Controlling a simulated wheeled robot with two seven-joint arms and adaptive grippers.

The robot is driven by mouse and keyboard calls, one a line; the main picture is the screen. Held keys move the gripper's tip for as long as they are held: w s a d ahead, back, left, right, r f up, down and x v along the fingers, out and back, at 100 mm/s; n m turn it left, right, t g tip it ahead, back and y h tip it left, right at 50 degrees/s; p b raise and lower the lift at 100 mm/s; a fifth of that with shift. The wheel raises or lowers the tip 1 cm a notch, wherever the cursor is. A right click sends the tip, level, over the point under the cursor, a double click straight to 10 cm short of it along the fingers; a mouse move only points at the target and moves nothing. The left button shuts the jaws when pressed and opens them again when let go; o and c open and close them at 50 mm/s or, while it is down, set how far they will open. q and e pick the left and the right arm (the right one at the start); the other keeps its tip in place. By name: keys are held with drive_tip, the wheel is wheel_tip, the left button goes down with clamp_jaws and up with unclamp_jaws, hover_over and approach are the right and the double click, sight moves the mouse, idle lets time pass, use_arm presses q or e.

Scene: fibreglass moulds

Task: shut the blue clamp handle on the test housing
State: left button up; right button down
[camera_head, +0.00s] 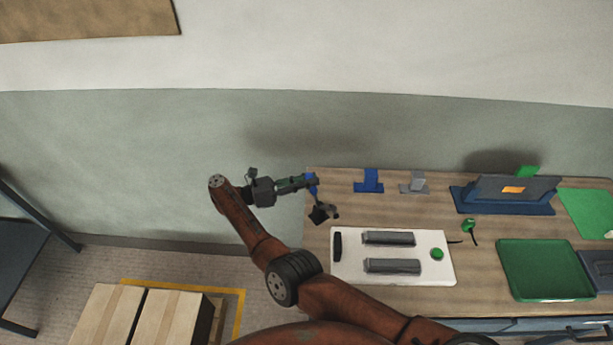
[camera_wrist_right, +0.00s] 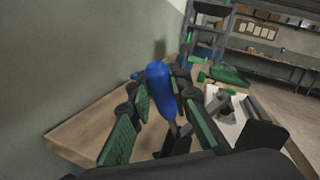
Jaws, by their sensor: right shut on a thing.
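The blue clamp handle (camera_head: 313,183) stands up at the left end of the table, above a small dark clamp base (camera_head: 322,214). My right gripper (camera_head: 306,182) reaches it from the left and is shut on it. In the right wrist view the blue handle (camera_wrist_right: 160,88) sits between the green-padded fingers of my right gripper (camera_wrist_right: 163,112), its rounded end showing. The lower part of the handle and its joint are partly hidden by the fingers. I cannot make out which part is the test housing. My left gripper is not in view.
A white board (camera_head: 437,270) with two grey bars and a green button lies right of the clamp. Blue (camera_head: 369,181) and grey (camera_head: 414,183) brackets stand behind it. A green tray (camera_head: 545,298) lies farther right. Cardboard boxes (camera_head: 105,315) stand on the floor at left.

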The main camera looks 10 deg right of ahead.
idle(0.3)
drive_tip(key=c, duration=1.7)
unclamp_jaws()
drive_tip(key=shift+c, duration=0.2)
